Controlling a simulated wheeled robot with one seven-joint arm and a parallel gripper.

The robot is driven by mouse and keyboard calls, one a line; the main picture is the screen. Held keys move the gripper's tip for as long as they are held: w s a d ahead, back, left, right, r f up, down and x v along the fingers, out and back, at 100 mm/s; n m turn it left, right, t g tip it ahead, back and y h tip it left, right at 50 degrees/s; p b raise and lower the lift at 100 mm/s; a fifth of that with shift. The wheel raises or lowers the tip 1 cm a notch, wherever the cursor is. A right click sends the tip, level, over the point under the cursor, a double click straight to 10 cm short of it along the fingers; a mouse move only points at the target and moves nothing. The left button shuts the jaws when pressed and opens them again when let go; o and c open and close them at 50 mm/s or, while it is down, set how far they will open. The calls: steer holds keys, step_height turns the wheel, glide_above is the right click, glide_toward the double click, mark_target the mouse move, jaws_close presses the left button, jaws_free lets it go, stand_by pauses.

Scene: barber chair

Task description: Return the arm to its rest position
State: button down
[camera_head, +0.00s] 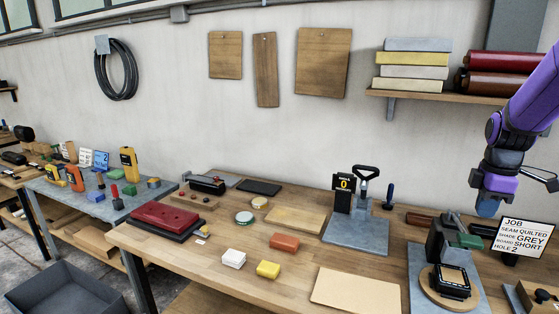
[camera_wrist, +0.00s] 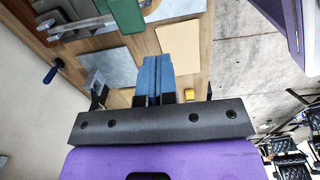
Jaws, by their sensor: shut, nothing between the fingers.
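My gripper (camera_head: 487,210) hangs at the right in the head view, at the end of my purple arm, with its blue fingers pointing down. It is above the back right of the wooden workbench (camera_head: 195,262), beside the job sign (camera_head: 524,238) and near a dark clamp-like device with a green block (camera_head: 466,241). In the wrist view my gripper (camera_wrist: 158,75) has its two blue fingers together with nothing between them. I cannot tell the exact gap between my fingertips and the device.
A lever press (camera_head: 357,215) stands on a grey plate at the bench's back. A tan sheet (camera_head: 356,289), an orange block (camera_head: 285,242) and a yellow block (camera_head: 268,269) lie on the bench. A wall shelf (camera_head: 437,97) holds stacked slabs and rolls near my arm.

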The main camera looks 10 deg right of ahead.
steer(key=s+a+r+m+t, duration=0.1)
steer(key=s+a+r+m, duration=0.2)
steer(key=a+r, duration=0.3)
steer(key=s+a+r+m+t, duration=0.1)
steer(key=s+a+r+m, duration=0.15)
steer(key=a, duration=0.65)
steer(key=s+a+r+m+t, duration=0.2)
steer(key=s+a+m, duration=0.3)
steer(key=s+a, duration=0.3)
steer(key=shift+s+a+r+m+t, duration=0.4)
steer(key=shift+s+r, duration=0.15)
steer(key=shift+s, duration=0.2)
